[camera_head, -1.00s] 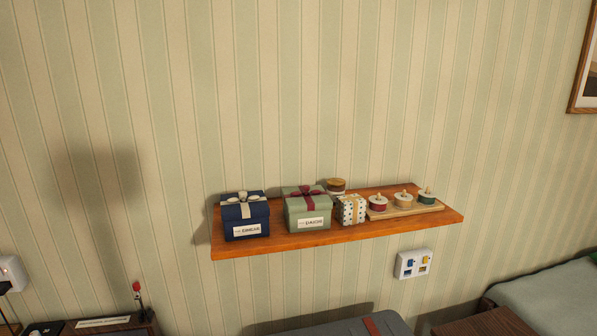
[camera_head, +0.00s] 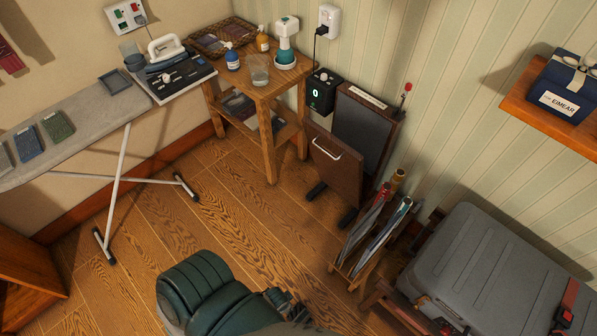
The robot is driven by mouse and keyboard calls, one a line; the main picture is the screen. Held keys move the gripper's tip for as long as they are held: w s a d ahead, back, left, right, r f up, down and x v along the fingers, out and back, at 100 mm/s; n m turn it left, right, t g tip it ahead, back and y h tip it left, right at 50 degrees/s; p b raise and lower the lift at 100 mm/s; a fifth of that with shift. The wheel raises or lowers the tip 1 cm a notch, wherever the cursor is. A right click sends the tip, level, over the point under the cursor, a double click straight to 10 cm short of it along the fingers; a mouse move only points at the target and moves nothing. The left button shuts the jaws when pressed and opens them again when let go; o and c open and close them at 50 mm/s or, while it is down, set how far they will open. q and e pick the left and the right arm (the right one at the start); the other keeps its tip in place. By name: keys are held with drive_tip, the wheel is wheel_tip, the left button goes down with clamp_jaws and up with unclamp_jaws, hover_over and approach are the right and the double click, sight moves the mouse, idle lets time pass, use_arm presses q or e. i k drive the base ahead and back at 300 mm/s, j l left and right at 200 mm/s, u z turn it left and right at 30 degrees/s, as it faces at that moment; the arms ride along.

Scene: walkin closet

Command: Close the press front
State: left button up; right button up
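The press (camera_head: 368,128) stands against the striped wall, right of the wooden side table. It has a dark grey inner board in a brown frame. Its brown front panel (camera_head: 334,178), with a pale bar handle (camera_head: 328,142) near its top, stands open, swung out from the board. A lever with a red knob (camera_head: 407,87) rises at the frame's upper right. My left arm's green links show at the bottom, and dark parts of my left gripper (camera_head: 288,305) show beside them, well short of the panel. Its fingers are too hidden to judge. My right gripper is not in view.
A black box with a lit display (camera_head: 322,92) sits left of the press. A rack of rolled items (camera_head: 372,235) stands close in front to its right, beside a grey suitcase (camera_head: 495,270). An ironing board (camera_head: 70,125) is at left. Floor (camera_head: 235,190) before the table is clear.

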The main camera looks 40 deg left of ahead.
sight(338, 165)
drive_tip(key=u, duration=0.95)
